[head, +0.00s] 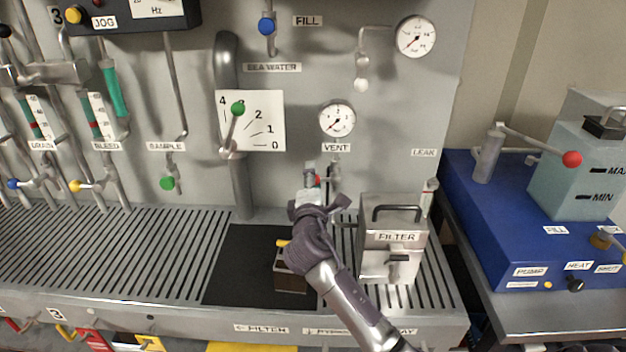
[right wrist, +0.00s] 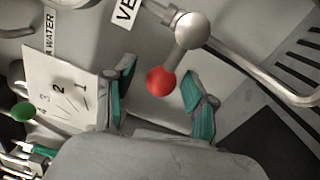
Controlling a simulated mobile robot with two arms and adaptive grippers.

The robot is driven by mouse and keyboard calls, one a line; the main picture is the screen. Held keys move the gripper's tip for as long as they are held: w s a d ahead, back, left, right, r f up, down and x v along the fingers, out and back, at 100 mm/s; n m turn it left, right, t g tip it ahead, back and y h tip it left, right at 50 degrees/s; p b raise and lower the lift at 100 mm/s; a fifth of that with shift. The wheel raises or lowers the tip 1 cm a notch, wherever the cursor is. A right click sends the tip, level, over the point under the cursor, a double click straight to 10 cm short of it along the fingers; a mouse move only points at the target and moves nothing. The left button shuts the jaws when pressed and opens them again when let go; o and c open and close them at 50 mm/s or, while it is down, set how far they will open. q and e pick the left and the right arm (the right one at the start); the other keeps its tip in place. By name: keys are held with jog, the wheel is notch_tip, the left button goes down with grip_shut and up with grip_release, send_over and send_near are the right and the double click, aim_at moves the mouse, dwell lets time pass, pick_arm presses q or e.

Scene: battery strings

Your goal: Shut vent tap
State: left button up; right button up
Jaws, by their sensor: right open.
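The vent tap shows in the head view as a small red knob (head: 318,181) under the VENT label (head: 336,147), mostly hidden by my right gripper (head: 312,172). In the right wrist view its red ball (right wrist: 160,81) sits on a short lever from a steel ball joint (right wrist: 193,30) on a bent pipe. My right gripper (right wrist: 160,95) is open, with teal-padded fingers either side of the red ball and clear gaps to both. I cannot tell the ball's depth between them. My left gripper is not in view.
A green-knobbed lever (head: 237,109) with a numbered dial plate (head: 265,135) stands left of my gripper. The steel filter box (head: 394,260) stands right of my forearm. A small dark box (head: 290,279) is partly behind my arm on the black mat (head: 232,270).

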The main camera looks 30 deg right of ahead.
jog(key=v, duration=1.1)
jog(key=shift+s+a, duration=0.2)
jog(key=shift+s, duration=0.2)
